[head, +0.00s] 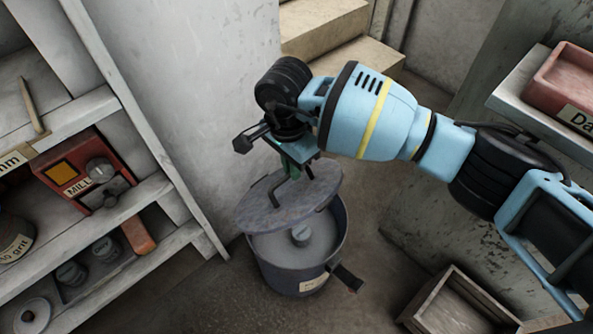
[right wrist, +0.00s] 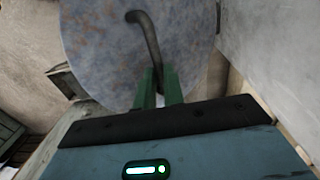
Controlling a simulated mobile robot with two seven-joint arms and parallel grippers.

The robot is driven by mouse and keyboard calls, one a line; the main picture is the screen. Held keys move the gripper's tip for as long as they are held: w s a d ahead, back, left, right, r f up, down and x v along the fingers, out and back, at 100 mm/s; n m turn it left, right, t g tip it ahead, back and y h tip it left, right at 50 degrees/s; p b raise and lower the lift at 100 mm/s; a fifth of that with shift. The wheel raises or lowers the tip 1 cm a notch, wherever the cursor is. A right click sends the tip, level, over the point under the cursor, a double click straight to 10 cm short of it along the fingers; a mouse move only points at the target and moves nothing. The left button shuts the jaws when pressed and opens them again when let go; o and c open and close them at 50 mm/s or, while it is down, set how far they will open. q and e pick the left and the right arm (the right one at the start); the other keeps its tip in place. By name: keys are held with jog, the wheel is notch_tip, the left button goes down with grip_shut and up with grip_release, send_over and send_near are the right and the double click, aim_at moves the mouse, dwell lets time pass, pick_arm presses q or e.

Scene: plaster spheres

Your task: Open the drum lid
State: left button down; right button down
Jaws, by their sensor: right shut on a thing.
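The drum (head: 303,273) stands on the floor, a dark round bin with a pale label low on its front. Its round grey lid (head: 262,208) is up off the rim and tilted, so the pale inside and a small knob-like thing (head: 300,236) in it show. My right gripper (head: 290,167) is above the lid, shut on its bent handle (head: 310,166). In the right wrist view the green fingers (right wrist: 158,88) meet at the lower end of the dark handle (right wrist: 146,36), with the mottled lid (right wrist: 100,45) behind. My left gripper is not in view.
Shelves (head: 95,205) at the left hold a red mill (head: 82,172) and weights. A pale wall (head: 190,90) and steps (head: 325,30) stand behind. A wooden crate (head: 455,305) lies at lower right, and a red tray (head: 565,80) sits on a ledge at upper right.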

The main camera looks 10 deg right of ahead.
jog(key=shift+a+f, duration=0.1)
jog(key=shift+f, duration=0.2)
jog(key=c, duration=1.9)
grip_release()
jog(key=o, duration=0.4)
jog(key=shift+w+a+f, duration=0.1)
jog(key=shift+w, duration=0.15)
jog(key=shift+s, duration=0.1)
